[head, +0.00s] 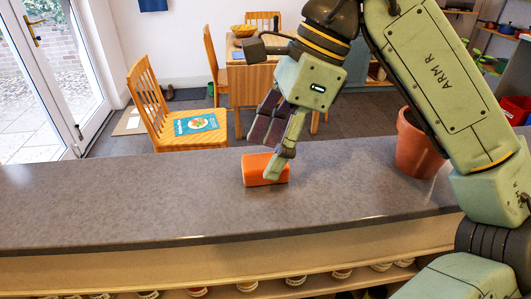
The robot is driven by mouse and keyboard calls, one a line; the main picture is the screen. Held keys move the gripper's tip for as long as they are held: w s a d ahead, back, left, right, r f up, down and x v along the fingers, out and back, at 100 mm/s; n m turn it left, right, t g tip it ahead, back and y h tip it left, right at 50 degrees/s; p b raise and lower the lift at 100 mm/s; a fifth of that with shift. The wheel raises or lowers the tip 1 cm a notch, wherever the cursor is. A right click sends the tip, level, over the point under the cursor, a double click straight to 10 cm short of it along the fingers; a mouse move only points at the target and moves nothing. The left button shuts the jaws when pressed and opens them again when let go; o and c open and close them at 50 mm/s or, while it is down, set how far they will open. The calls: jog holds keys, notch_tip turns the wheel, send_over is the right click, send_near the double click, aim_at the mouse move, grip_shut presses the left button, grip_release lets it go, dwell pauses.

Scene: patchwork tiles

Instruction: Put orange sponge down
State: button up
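The orange sponge (258,172) is a block on the grey countertop (130,205), near its far edge in the middle of the head view. It appears to rest on the counter, though a small gap beneath it cannot be ruled out. My gripper (269,162) reaches down to it from above right. One pale green finger crosses the sponge's near right side, with its tip low against or just in front of it. A dark part of the gripper shows above and behind the sponge. Whether the fingers press on the sponge cannot be told.
A terracotta pot (416,148) stands on the counter at the right, beside my arm. The counter left of the sponge is clear. Beyond it are a wooden chair (150,95) with a blue book (196,124) on its seat, and a table. Shelves with several jars run below the counter.

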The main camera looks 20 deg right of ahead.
jog(key=v, duration=0.8)
jog(key=shift+r, duration=0.35)
jog(key=shift+w+a+f, duration=0.1)
jog(key=shift+w, duration=0.15)
